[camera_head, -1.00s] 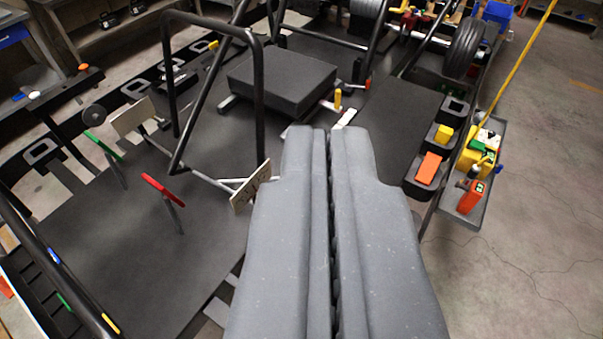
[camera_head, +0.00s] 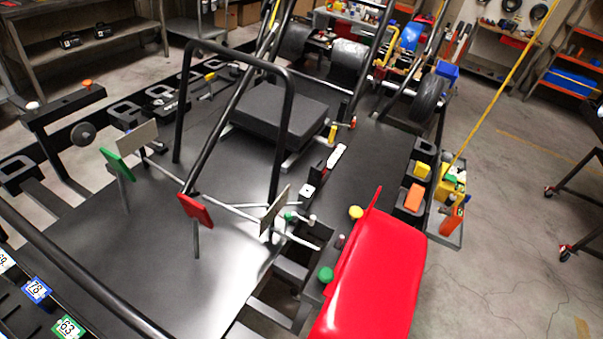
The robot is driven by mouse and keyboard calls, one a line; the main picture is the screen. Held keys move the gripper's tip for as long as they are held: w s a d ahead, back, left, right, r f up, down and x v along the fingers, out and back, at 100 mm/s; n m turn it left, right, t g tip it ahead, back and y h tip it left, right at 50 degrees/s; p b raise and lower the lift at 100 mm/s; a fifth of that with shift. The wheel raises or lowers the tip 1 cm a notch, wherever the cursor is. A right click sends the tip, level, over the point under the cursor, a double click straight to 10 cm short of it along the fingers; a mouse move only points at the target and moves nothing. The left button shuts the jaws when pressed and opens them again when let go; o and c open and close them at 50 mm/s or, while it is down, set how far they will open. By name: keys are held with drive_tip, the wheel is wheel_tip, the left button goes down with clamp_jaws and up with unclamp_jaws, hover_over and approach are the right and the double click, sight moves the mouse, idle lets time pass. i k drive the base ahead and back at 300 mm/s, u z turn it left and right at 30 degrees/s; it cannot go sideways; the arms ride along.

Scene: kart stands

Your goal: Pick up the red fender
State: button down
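The red fender (camera_head: 375,270) is a large glossy red curved panel at the lower right of the view, with a thin raised tip at its upper end. Its lower end is cut off by the bottom edge. It is beside the dark kart floor, close to a green knob (camera_head: 326,274) and a yellow knob (camera_head: 356,212). What supports it is hidden. My gripper is not in view, and nothing shows touching the fender.
A red pedal plate (camera_head: 196,209) and a green pedal plate (camera_head: 117,165) stand on the floor panel. A black tube hoop (camera_head: 288,120) rises behind them. A tray (camera_head: 450,240) with coloured items sits right of the kart. The concrete floor at right is mostly open.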

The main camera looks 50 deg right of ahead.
sight(372, 294)
drive_tip(key=u, duration=1.15)
drive_tip(key=k, duration=1.05)
drive_tip(key=z, duration=2.25)
drive_tip(key=i, duration=1)
drive_tip(key=u, duration=0.05)
